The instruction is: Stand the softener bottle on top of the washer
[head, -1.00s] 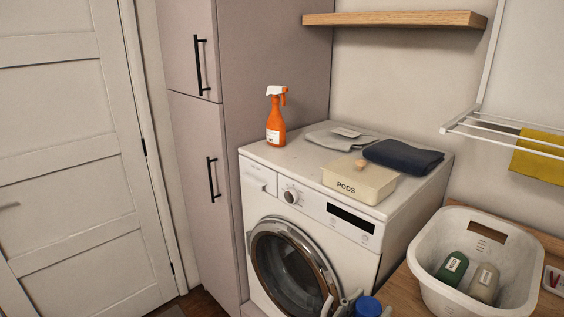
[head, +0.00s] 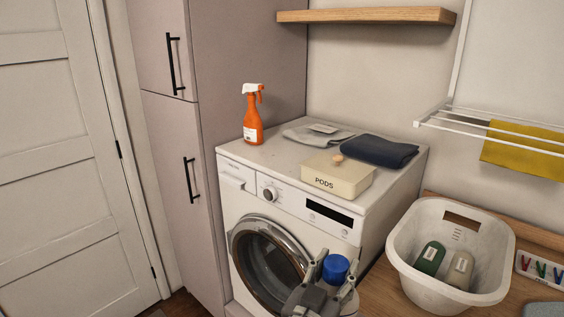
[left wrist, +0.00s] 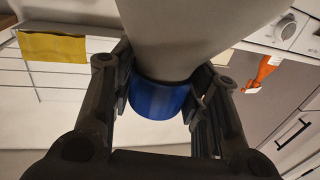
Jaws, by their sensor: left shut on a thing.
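The softener bottle, grey with a blue cap (head: 335,268), is at the bottom of the head view, in front of the washer (head: 292,198). The bottle's lower part is cut off there. The bottle is below the level of the washer's top. My right gripper is not in view.
On the washer stand an orange spray bottle (head: 253,115), a grey cloth (head: 312,137), a folded navy towel (head: 378,150) and a cream PODS box (head: 338,176). The washer's front-left top is clear. A white basket (head: 400,232) stands to the right; a shelf (head: 365,15) hangs above.

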